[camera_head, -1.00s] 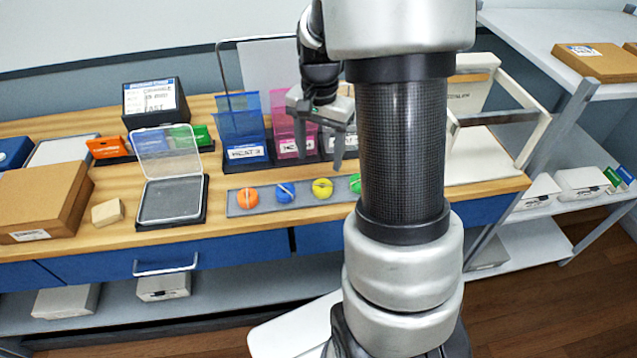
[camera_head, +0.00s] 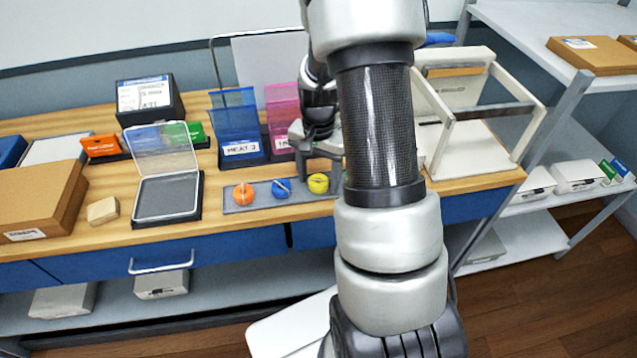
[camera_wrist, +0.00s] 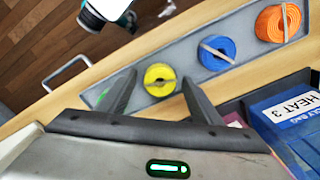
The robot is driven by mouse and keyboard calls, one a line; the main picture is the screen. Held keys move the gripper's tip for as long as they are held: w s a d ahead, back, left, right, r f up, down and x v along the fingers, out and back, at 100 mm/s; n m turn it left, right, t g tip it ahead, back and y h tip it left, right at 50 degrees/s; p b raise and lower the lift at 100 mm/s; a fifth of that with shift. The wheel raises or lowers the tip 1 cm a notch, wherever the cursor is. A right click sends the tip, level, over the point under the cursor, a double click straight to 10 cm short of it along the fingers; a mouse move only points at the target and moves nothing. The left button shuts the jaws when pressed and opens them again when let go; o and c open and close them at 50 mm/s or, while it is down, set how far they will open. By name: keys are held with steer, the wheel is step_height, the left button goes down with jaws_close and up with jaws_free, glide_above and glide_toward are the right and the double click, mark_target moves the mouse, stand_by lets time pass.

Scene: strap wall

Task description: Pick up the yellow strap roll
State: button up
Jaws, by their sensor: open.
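The yellow strap roll (camera_head: 318,183) sits on a long grey tray (camera_head: 240,206) on the wooden bench, right of the blue roll (camera_head: 281,188) and the orange roll (camera_head: 243,193). My gripper (camera_head: 316,168) is open just above and behind it in the head view, partly hidden by my arm. In the wrist view the yellow roll (camera_wrist: 159,79) shows between the open fingers (camera_wrist: 158,92), nearer the left one in the picture. A pale band crosses the roll. I cannot tell the remaining height of the fingers above it.
The blue roll (camera_wrist: 216,53) and orange roll (camera_wrist: 278,22) also show in the wrist view. Upright blue and pink bags in labelled holders (camera_head: 243,147) stand behind the tray. An open clear-lidded case (camera_head: 168,197) lies left. A white frame (camera_head: 480,125) stands right.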

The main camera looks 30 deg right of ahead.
steer(key=c, duration=1.1)
steer(key=shift+r, duration=0.15)
steer(key=shift+c, duration=0.2)
